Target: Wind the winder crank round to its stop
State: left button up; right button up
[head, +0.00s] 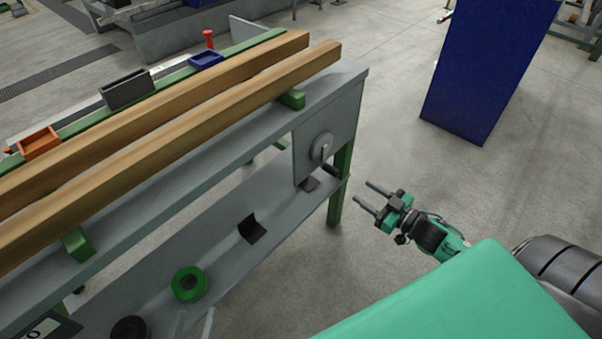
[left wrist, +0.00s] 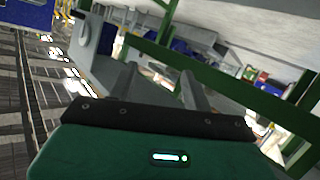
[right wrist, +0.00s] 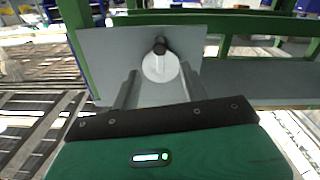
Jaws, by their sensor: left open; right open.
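The winder crank (head: 321,147) is a pale round disc with a short handle on the grey end plate of the table. In the right wrist view the crank (right wrist: 158,70) faces me, its dark handle knob (right wrist: 159,44) at the top of the disc. My right gripper (head: 361,192) is open and empty, a short way to the right of the crank and pointing toward it. Its open fingers also show in the right wrist view (right wrist: 160,84). My left gripper (left wrist: 158,77) is open and empty. The crank (left wrist: 84,32) appears at upper left there, beyond the fingers.
Two long wooden beams (head: 180,108) lie along the table top. Orange (head: 39,142), grey (head: 127,89) and blue (head: 206,60) trays sit behind them. A green roll (head: 188,283) is on the lower shelf. A blue cabinet (head: 485,70) stands behind. Floor between table and cabinet is clear.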

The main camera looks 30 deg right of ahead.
aim_at(324, 166)
jog(key=b+x, duration=0.2)
jog(key=x, duration=1)
jog(key=shift+w+a, duration=0.1)
pick_arm(q)
jog(key=w+a+r+t, duration=0.2)
jog(key=w+r+t, duration=0.2)
jog(key=r, duration=0.6)
jog(key=shift+w+t+h, duration=0.2)
jog(key=shift+t+h, duration=0.2)
jog(key=shift+t, duration=0.8)
pick_arm(e)
jog(key=shift+w+a, duration=0.25)
jog(key=shift+w, duration=0.45)
pick_arm(q)
jog(key=shift+a, duration=0.1)
pick_arm(e)
grip_shut()
